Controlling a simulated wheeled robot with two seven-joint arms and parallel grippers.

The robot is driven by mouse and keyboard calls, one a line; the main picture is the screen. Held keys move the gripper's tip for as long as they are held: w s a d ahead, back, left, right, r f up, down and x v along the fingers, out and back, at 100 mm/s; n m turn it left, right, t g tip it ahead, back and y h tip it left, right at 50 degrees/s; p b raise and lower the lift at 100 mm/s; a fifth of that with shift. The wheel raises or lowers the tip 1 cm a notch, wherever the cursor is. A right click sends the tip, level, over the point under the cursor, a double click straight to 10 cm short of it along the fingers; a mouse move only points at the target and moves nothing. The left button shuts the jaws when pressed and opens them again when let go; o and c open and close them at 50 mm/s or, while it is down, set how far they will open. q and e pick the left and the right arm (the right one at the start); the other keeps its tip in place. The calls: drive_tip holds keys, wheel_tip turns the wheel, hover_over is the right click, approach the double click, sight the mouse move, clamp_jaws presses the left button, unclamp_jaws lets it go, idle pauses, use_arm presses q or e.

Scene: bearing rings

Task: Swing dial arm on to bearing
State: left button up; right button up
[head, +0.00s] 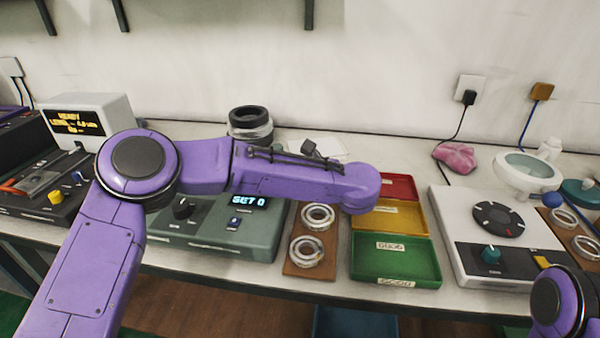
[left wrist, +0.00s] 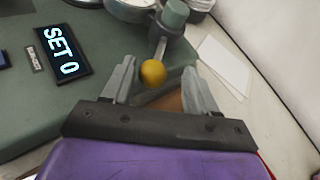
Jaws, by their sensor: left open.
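The green instrument (head: 262,243) shows a lit "SET 0" display (head: 249,201), which is also in the left wrist view (left wrist: 63,52). In that view a thin metal arm with a yellow ball (left wrist: 153,73) hangs from a teal post (left wrist: 174,14). A metallic ring (left wrist: 135,8), possibly the bearing, is cut off at the top edge. My left gripper (left wrist: 159,76) is open, its fingers on either side of the yellow ball with gaps visible. In the head view my left arm hides the gripper and the dial arm. My right gripper is outside the frame.
A wooden board (head: 290,267) with two bearing rings (head: 318,216) lies right of the instrument. Red (head: 405,188), yellow (head: 402,217) and green (head: 405,262) trays stand beyond it. A grey turntable device (head: 454,225) is farther right. White paper (left wrist: 225,66) lies behind the instrument.

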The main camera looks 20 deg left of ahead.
use_arm(q)
drive_tip(key=b+v, duration=0.1)
drive_tip(key=v, duration=0.9)
drive_tip(key=shift+s+d, duration=0.15)
drive_tip(key=shift+d, duration=0.1)
drive_tip(key=shift+a+r, duration=0.1)
idle(1.1)
